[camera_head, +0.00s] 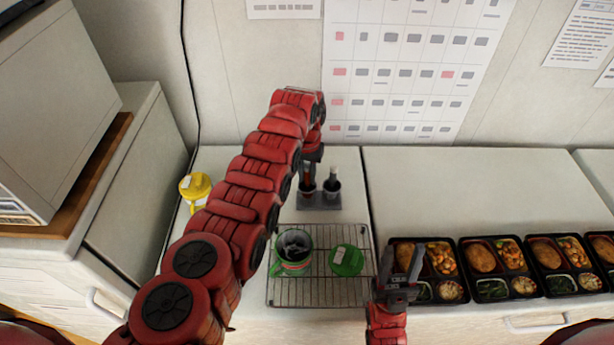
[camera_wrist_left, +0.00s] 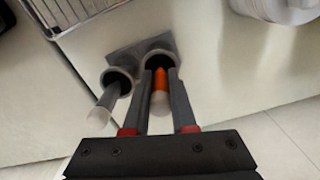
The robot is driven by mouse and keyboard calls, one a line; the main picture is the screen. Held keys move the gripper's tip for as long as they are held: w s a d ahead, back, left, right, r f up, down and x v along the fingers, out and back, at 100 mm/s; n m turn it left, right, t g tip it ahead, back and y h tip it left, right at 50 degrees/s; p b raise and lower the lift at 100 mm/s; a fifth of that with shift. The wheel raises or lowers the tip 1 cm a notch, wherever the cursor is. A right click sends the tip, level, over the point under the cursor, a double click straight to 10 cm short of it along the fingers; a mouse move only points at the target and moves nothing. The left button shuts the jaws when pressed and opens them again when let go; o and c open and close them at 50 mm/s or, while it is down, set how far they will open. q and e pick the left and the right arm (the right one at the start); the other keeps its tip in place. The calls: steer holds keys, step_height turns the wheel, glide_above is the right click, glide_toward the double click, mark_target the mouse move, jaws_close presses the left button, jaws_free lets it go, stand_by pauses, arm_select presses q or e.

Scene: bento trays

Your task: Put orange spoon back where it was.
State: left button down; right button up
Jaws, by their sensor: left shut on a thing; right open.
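The orange spoon (camera_wrist_left: 160,82) stands in one cup of a two-cup grey holder (camera_head: 320,202). My left gripper (camera_head: 311,162) is above that cup, pointing down, its fingers shut on the spoon's handle. In the left wrist view the gripper (camera_wrist_left: 160,76) has a finger on each side of the orange handle, and the spoon's lower end is hidden inside the dark cup mouth (camera_wrist_left: 158,58). A dark-handled utensil (camera_head: 333,176) stands in the other cup. My right gripper (camera_head: 399,264) is open and empty at the front, between rack and trays.
Several bento trays (camera_head: 461,270) line the counter's front right. A yellow container (camera_head: 195,187) stands at the left. The counter behind the trays is clear.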

mark_target(307, 167)
arm_select(q)
steer(key=c, duration=0.7)
jaws_free()
steer(key=shift+f, duration=0.1)
steer(key=shift+c, duration=0.2)
steer(key=shift+r, duration=0.3)
step_height(307, 167, up, 6)
steer(key=shift+r+p, duration=0.2)
steer(key=shift+p, duration=0.95)
step_height(307, 167, up, 4)
steer(key=shift+r+b, duration=0.15)
steer(key=shift+b, duration=0.2)
steer(key=shift+r, duration=0.55)
steer(key=shift+f, duration=0.1)
